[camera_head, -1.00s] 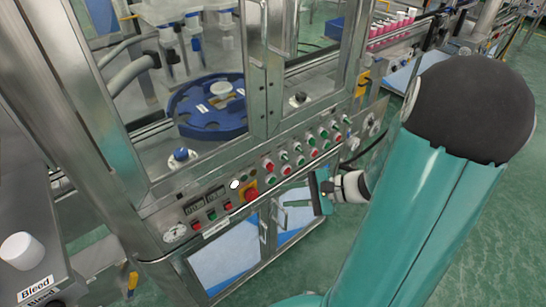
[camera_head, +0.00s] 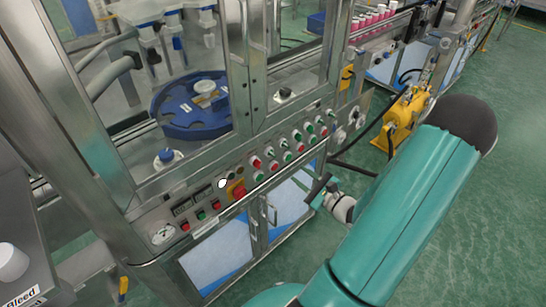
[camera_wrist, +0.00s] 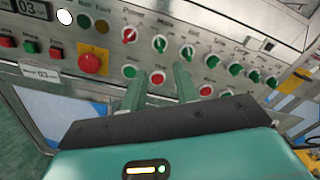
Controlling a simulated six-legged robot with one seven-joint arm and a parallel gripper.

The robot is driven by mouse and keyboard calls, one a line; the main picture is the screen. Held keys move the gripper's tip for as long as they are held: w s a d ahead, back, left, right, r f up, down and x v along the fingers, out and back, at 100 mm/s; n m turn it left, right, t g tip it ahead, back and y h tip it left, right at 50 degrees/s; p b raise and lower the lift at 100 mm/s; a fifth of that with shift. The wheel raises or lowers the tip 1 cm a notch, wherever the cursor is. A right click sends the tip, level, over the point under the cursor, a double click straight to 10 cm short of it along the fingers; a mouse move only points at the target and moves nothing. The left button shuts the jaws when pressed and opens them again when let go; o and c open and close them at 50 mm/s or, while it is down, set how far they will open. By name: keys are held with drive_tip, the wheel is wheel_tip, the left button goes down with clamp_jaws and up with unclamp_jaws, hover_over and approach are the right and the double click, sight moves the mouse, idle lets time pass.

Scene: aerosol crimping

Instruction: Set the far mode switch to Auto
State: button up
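The control panel (camera_head: 240,180) runs along the front of the steel machine. In the wrist view its upper row holds rotary switches, including a red-marked one (camera_wrist: 129,35) and a green-marked one (camera_wrist: 159,43) under a label that seems to read Mode. More green-marked switches sit farther right, such as one at the far end (camera_wrist: 272,81). Their labels are too small to read, so I cannot tell which is the far mode switch. My gripper (camera_wrist: 160,70) is open and empty, its fingertips over the lower button row. In the head view my gripper (camera_head: 320,190) is in front of the cabinet.
Red and green buttons (camera_wrist: 206,90) line the lower row. A red emergency stop (camera_wrist: 89,63) on a yellow plate is to the left. A yellow machine (camera_head: 405,118) stands on the floor behind my arm. Green floor is clear at right.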

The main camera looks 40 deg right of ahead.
sight(274, 156)
drive_tip(key=w, duration=1.2)
drive_tip(key=shift+a, duration=0.2)
drive_tip(key=shift+s, duration=0.1)
drive_tip(key=shift+c, duration=0.4)
clamp_jaws()
